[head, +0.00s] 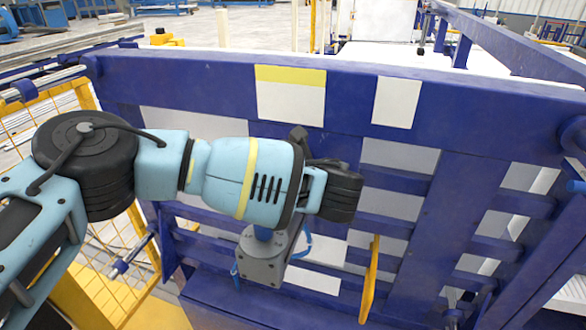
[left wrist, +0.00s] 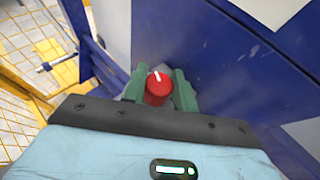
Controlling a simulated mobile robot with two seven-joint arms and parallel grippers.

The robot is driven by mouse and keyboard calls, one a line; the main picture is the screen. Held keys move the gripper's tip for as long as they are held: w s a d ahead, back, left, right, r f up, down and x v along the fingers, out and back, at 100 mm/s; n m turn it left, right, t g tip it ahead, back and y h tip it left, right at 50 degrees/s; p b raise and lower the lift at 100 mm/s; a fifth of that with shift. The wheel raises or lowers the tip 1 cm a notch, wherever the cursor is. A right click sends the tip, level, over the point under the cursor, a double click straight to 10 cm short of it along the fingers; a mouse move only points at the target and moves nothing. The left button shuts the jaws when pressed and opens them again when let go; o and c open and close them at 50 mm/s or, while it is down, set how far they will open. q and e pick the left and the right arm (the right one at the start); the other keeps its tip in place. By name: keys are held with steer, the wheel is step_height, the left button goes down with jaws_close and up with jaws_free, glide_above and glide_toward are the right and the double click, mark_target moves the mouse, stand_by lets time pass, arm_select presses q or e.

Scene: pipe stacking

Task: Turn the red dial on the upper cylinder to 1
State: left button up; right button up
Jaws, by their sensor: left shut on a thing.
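The red dial (left wrist: 158,92) shows in the left wrist view, with a short white mark on its top pointing up in the picture. My left gripper (left wrist: 159,84) has its green fingers on both sides of the dial and is shut on it. Any numbers around the dial are hidden or too small to read. In the head view my left arm covers the dial and the fingers. A grey block with blue hoses (head: 262,262) shows just below my wrist; I cannot tell whether it is part of the upper cylinder. My right gripper is not in view.
A large blue metal frame (head: 460,120) with crossbars and pale panels stands close behind my left arm. A yellow bar (head: 371,280) stands upright to the right of the grey block. Yellow mesh fencing (head: 105,285) is at the lower left.

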arm_select(q)
steer(key=n+g+y, duration=0.2)
steer(key=n+y, duration=0.1)
steer(key=shift+f, duration=0.1)
steer(key=shift+n+g+y, duration=0.7)
steer(key=shift+n+y, duration=0.4)
steer(key=shift+n, duration=0.3)
steer(key=shift+a, duration=0.1)
steer(key=o, duration=1)
